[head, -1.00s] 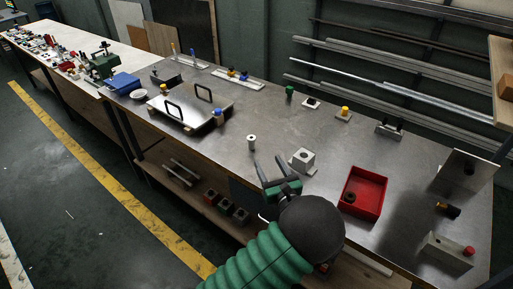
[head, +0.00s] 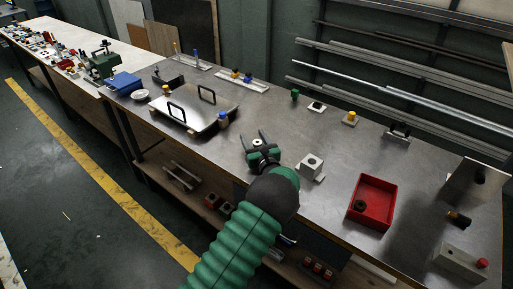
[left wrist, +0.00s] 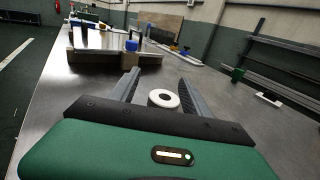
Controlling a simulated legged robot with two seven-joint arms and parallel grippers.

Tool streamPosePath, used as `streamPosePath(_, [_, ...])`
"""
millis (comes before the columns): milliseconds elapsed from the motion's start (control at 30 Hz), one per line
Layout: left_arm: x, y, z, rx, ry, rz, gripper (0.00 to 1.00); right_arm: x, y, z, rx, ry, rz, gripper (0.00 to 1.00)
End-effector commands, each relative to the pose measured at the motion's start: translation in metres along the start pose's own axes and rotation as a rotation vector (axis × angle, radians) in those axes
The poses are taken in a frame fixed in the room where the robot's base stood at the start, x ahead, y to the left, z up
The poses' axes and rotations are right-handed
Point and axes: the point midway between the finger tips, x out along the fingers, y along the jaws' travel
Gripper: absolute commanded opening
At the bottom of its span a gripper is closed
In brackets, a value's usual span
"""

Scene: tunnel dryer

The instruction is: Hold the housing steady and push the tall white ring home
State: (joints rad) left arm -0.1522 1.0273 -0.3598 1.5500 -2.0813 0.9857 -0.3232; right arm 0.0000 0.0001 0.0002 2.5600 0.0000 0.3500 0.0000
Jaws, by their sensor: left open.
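The tall white ring (head: 257,142) stands upright on the metal bench. In the left wrist view the white ring (left wrist: 163,98) shows its round top and dark bore between my fingers. My left gripper (head: 256,136) is open, with one finger on each side of the ring; gaps show beside it in the wrist view. The housing (head: 310,168), a pale block with a round hole in its top, sits on a plate to the right of the gripper. No hand holds it. My right gripper is in neither view.
A red tray (head: 384,205) holding a dark round part stands to the right of the housing. A metal plate with two black handles (head: 197,112) lies to the left. Small fixtures, including a yellow-topped one (head: 350,118), line the back. Bench between is mostly clear.

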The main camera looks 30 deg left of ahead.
Motion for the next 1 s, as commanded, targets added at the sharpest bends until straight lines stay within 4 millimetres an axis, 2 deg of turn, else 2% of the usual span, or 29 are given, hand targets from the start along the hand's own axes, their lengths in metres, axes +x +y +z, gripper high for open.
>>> streamPosePath(100, [-0.002,-0.002,0.001,0.000,-0.001,-0.002,0.55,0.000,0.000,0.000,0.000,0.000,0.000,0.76])
streamPosePath(533, [-0.002,-0.002,0.001,0.000,-0.001,-0.002,0.00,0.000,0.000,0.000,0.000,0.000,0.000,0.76])
streamPosePath(833, [-0.002,-0.002,0.001,0.001,0.001,-0.002,0.00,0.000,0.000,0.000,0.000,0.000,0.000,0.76])
streamPosePath(1000, [-0.003,-0.002,0.010,0.000,0.001,-0.003,0.00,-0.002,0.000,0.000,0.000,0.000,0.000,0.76])
